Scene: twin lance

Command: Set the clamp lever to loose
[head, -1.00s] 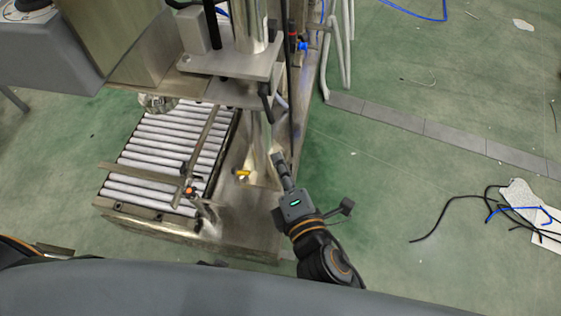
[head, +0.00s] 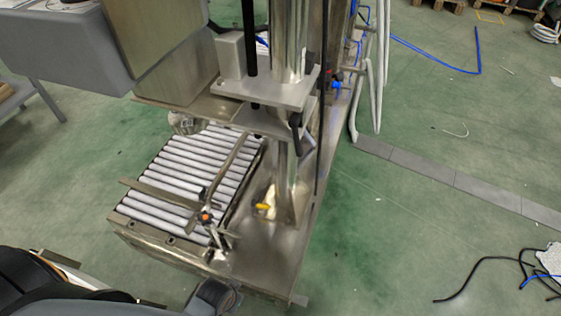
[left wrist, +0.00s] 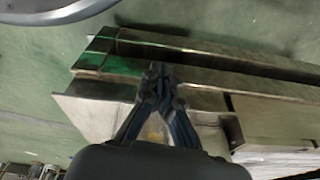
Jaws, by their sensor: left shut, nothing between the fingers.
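A black lever (head: 296,128) hangs at the right edge of the metal bracket plates on the upright column; it looks like the clamp lever, but I cannot tell its setting. A yellow handle (head: 263,206) shows at the column's foot, and an orange-and-black knob (head: 206,217) sits on the roller conveyor's guide. My left gripper (left wrist: 160,72) is shut and empty in the left wrist view, in front of steel frame parts. The lever cannot be made out there. My right gripper is not in view.
The roller conveyor (head: 165,195) lies left of the column (head: 288,45). A grey box housing (head: 85,45) overhangs at the upper left. White pipes (head: 357,85) and blue hoses stand behind on the right. Loose black cables (head: 470,270) lie on the open green floor at right.

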